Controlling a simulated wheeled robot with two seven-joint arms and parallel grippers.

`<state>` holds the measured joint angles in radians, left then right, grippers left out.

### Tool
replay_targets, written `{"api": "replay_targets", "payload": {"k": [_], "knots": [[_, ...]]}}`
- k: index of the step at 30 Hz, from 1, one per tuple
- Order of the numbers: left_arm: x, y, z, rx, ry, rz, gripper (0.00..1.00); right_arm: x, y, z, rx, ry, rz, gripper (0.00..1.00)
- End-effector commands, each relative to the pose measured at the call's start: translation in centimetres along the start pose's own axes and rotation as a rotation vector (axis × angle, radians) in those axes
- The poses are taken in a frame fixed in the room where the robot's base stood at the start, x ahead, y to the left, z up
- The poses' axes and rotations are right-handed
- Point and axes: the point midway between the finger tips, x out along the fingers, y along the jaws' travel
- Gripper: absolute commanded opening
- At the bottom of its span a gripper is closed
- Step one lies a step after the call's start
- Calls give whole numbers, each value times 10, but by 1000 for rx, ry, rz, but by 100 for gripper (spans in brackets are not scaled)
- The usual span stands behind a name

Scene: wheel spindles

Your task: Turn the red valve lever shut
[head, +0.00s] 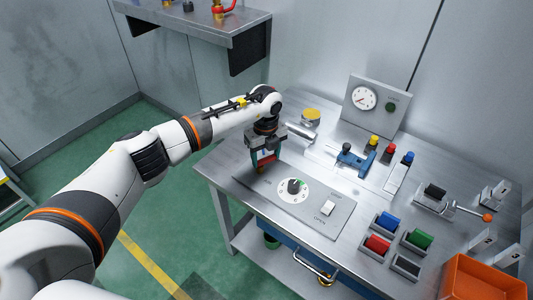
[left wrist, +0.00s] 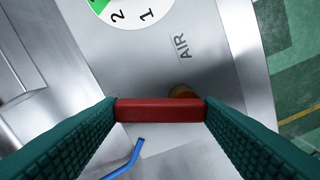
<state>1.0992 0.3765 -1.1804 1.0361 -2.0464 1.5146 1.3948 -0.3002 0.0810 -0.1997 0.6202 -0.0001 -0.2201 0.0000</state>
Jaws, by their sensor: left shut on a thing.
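The red valve lever (left wrist: 160,110) shows in the left wrist view as a short red bar lying across the gap between my green fingers. A bit of brass-coloured valve body (left wrist: 183,91) shows just behind it, next to the panel label AIR. My left gripper (head: 264,164) points down over the left part of the bench panel in the head view. It is shut on the lever, with one finger at each end of the visible bar. In the head view the gripper hides most of the lever and valve. My right gripper is out of view.
The panel holds a black knob on a white dial (head: 295,190) and a rocker switch (head: 328,207). Another red-handled valve (head: 222,8) sits on the wall shelf.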

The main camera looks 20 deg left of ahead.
Motion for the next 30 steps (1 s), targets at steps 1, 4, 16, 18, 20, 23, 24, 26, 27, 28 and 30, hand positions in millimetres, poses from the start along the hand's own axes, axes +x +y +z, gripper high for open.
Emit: {"api": "replay_targets", "payload": {"k": [1, 4, 16, 18, 20, 23, 24, 26, 27, 28, 30], "knots": [[-3, 0, -1, -42, 2, 0, 38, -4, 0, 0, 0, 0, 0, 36], [-3, 0, -3, -127, 2, 0, 38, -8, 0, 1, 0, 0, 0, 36], [-2, -1, -8, -366, 1, 1, 38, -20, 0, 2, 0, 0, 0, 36], [-2, -1, -8, -389, 1, 1, 38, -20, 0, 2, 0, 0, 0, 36], [-2, -1, -9, -403, 2, 1, 38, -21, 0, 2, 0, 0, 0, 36], [-1, -2, -9, -421, 2, 1, 38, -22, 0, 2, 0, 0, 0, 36], [-1, -2, -9, -425, 2, 1, 38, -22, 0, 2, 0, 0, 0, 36], [-1, -2, -10, -429, 2, 1, 38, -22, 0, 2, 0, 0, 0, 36], [-1, -2, -10, -431, 2, 1, 38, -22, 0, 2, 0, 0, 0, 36], [-1, -2, -10, -432, 2, 2, 38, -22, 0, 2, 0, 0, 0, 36], [-1, -2, -10, -432, 2, 2, 38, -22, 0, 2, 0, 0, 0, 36]]}}
